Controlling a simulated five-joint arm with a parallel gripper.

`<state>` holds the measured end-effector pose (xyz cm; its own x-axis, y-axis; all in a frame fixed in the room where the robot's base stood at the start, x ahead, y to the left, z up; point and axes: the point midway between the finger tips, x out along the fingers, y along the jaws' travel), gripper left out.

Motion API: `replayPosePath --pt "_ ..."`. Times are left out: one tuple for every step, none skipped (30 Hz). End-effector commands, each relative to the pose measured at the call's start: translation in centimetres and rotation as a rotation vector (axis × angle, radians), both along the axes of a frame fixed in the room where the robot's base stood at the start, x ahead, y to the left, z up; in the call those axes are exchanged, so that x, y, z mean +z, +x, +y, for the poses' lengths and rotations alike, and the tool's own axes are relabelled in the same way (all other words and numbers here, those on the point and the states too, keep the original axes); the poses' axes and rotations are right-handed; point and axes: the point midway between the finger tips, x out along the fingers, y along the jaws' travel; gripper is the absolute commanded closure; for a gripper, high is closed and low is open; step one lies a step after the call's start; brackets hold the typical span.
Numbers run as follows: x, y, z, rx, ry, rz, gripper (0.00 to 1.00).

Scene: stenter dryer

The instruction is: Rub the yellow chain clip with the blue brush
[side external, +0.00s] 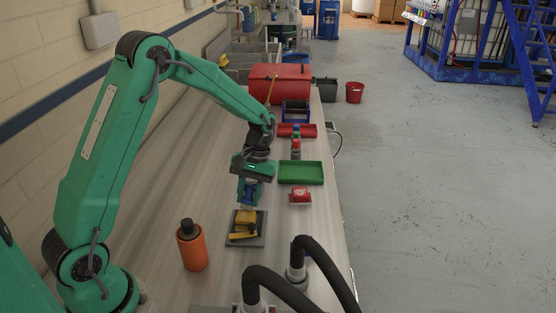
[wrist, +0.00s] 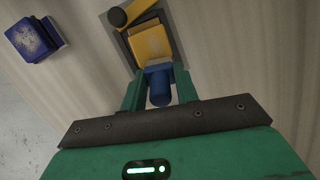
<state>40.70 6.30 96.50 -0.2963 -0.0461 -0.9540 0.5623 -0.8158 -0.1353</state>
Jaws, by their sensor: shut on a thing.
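The yellow chain clip (side external: 245,218) sits on a dark flat plate (side external: 257,241) on the bench, with a yellow arm across its near side. The clip also shows at the top of the wrist view (wrist: 150,43), with a dark round knob at its end. My gripper (side external: 249,191) points down just behind the clip. Its green fingers (wrist: 159,86) are shut on the blue brush (wrist: 159,88). The brush's front end borders the clip's edge in the wrist view; I cannot tell whether they touch.
A red block (side external: 300,197) and a green tray (side external: 301,173) lie to the right. An orange bottle (side external: 192,249) stands at front left, and black hoses (side external: 270,285) rise in front. The wrist view shows a blue block (wrist: 35,40) at left. A red toolbox (side external: 280,83) stands behind.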

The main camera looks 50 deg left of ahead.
Motion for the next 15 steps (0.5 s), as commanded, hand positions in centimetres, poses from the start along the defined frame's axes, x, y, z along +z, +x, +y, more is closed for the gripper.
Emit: replayPosePath --pt "0.1 -0.4 -0.4 -0.003 0.002 0.002 0.96" --pt "0.2 -0.6 -0.6 -0.002 0.003 0.001 0.96" --pt "0.3 -0.8 -0.8 -0.002 0.004 0.002 0.96" --pt "0.4 -1.0 -1.0 -0.003 0.005 0.003 0.96" --pt "0.5 -1.2 -1.2 -0.003 0.006 0.002 0.96" --pt "0.6 -1.4 -1.4 -0.005 0.008 0.003 0.96" --pt "0.5 -1.6 -1.6 -0.005 0.009 0.003 0.96" --pt "0.5 -1.8 -1.8 -0.005 0.01 0.004 0.96" --pt "0.5 -2.1 -2.1 -0.005 0.012 0.004 0.96" --pt "0.5 -2.2 -2.3 -0.005 0.013 0.004 0.96" --pt "0.5 -2.4 -2.5 -0.006 0.015 0.005 0.96" --pt "0.5 -2.7 -2.7 -0.006 0.016 0.005 0.96" --pt "0.5 -2.9 -2.9 -0.008 0.017 0.005 0.96" --pt "0.5 -3.1 -3.1 -0.008 0.019 0.004 0.96" --pt "0.5 -3.3 -3.4 -0.009 0.021 0.005 0.96"
